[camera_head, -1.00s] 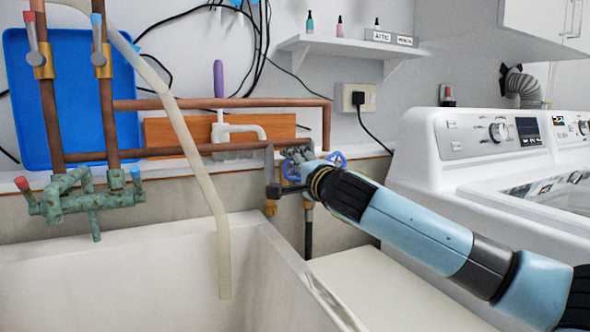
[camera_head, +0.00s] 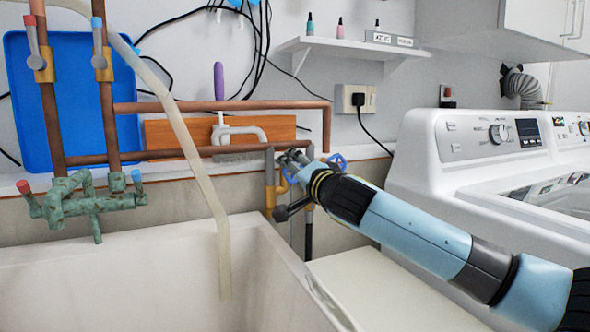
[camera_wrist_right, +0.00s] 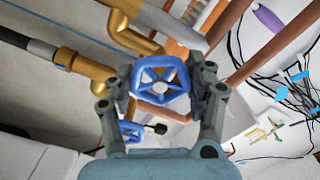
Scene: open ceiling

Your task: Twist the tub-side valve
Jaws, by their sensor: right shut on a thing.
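A blue valve wheel (camera_wrist_right: 162,80) with spokes sits between the two fingers of my right gripper (camera_wrist_right: 160,95) in the right wrist view. The fingers press on its rim from both sides. In the head view, my right gripper (camera_head: 288,178) is at the pipes behind the tub's right corner and hides most of this wheel. A second blue valve wheel (camera_head: 336,162) shows just right of the gripper, and a small blue wheel (camera_wrist_right: 130,132) shows below the held one in the wrist view. My left gripper is out of view.
The pale tub (camera_head: 180,250) fills the lower left, with a beige hose (camera_head: 205,185) hanging into it. Green corroded taps (camera_head: 85,203) and copper pipes (camera_head: 220,105) are on the wall. A white washing machine (camera_head: 430,185) stands at right.

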